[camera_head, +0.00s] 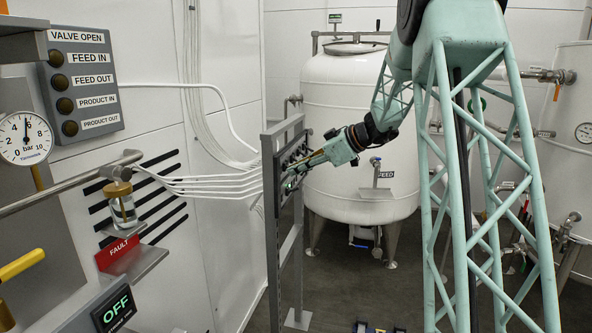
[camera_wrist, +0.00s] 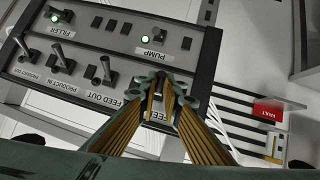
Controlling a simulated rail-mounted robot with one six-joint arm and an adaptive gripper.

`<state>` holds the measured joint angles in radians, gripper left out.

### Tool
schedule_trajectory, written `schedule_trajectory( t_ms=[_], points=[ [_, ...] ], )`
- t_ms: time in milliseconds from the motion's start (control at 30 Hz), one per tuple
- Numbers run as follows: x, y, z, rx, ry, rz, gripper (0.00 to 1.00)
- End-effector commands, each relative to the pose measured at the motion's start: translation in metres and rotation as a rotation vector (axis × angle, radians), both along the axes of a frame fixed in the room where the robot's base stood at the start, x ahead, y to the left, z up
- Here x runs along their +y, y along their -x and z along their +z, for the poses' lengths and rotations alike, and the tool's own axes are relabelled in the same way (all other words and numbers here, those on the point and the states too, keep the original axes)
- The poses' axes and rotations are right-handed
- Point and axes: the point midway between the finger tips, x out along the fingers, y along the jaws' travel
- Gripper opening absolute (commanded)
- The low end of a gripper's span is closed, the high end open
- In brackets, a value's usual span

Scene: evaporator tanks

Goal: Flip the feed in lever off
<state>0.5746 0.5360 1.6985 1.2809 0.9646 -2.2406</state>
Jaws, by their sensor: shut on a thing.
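The lever panel (camera_wrist: 195,70) fills the upper middle of the wrist view. It stands edge-on on a grey frame in the head view (camera_head: 268,175). My gripper (camera_wrist: 166,85) is shut on the feed in lever at the right end of the lever row. The lever is mostly hidden between the fingers. Part of its label, "FEE", shows between them (camera_wrist: 158,116). In the head view my gripper (camera_head: 300,168) reaches the panel's face from the right. The feed out lever (camera_wrist: 106,70) stands to the left of the fingers.
Product in lever (camera_wrist: 61,60) and product out lever (camera_wrist: 24,48) stand farther left. Filler (camera_wrist: 55,18) and pump (camera_wrist: 145,39) lamps glow green. The VALVE OPEN box (camera_head: 82,80) shows dark lamps. A white tank (camera_head: 345,120) stands behind my arm.

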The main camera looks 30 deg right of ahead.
Motion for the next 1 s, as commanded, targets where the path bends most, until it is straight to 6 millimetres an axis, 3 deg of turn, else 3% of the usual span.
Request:
schedule_trajectory(
  t_ms=[467, 500, 633, 1000],
  points=[
    [-0.0003, 0.0000, -0.0002, -0.009, -0.010, -0.001, 0.00],
    [-0.0003, 0.0000, -0.0002, -0.009, -0.010, -0.001, 0.08],
    [-0.0001, 0.0000, -0.0003, -0.009, -0.010, -0.001, 0.20],
    [-0.0004, 0.0007, 0.0000, -0.009, -0.010, 0.000, 0.21]
  ],
)
